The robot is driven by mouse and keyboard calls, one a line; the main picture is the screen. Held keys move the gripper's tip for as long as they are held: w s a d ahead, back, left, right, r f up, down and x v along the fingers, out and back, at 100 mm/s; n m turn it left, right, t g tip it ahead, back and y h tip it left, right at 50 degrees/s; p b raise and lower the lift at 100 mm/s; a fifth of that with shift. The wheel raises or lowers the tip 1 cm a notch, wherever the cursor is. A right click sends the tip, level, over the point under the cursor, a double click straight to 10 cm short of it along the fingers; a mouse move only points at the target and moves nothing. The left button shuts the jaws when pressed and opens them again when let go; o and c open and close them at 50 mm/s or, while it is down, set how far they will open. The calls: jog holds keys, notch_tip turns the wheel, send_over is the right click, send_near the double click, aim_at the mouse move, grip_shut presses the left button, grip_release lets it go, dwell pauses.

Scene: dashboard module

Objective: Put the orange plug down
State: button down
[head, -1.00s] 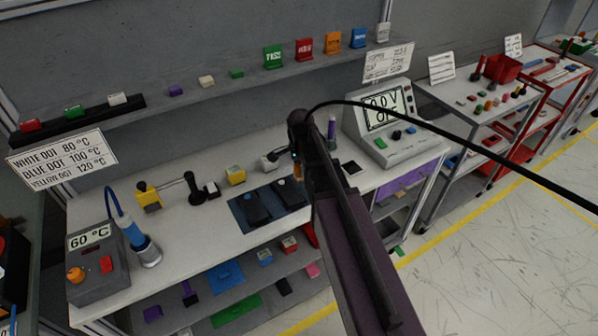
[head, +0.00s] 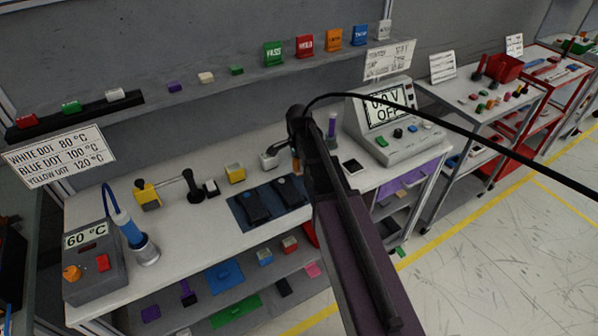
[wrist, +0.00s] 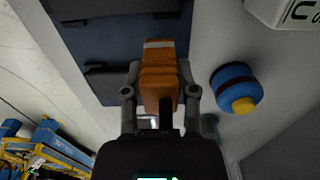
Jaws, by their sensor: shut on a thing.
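The orange plug (wrist: 158,78) is between the two fingers of my gripper (wrist: 158,92) in the wrist view, with a pale band at its far end. In the head view a small orange part of the plug (head: 296,164) shows beside the dark end of my arm. The gripper is over the workbench, near the right end of the dark blue mat (head: 240,213). In the wrist view the mat (wrist: 110,88) lies beyond and left of the plug. I cannot tell whether the plug touches a surface.
A blue round thing with a yellow top (wrist: 236,88) stands close right of the gripper. A yellow block (head: 235,174) and a power supply reading OFF (head: 390,125) stand on the bench. Two dark devices (head: 256,206) lie on the mat. Bare bench (head: 200,235) shows left of it.

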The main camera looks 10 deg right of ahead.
jog(key=shift+f+b, duration=0.7)
jog(key=shift+f, duration=0.3)
jog(key=shift+f, duration=0.15)
jog(key=shift+c, duration=2)
grip_release()
jog(key=shift+r, duration=0.2)
notch_tip(320, 180, up, 12)
jog(key=p, duration=1.2)
jog(key=shift+s, duration=0.1)
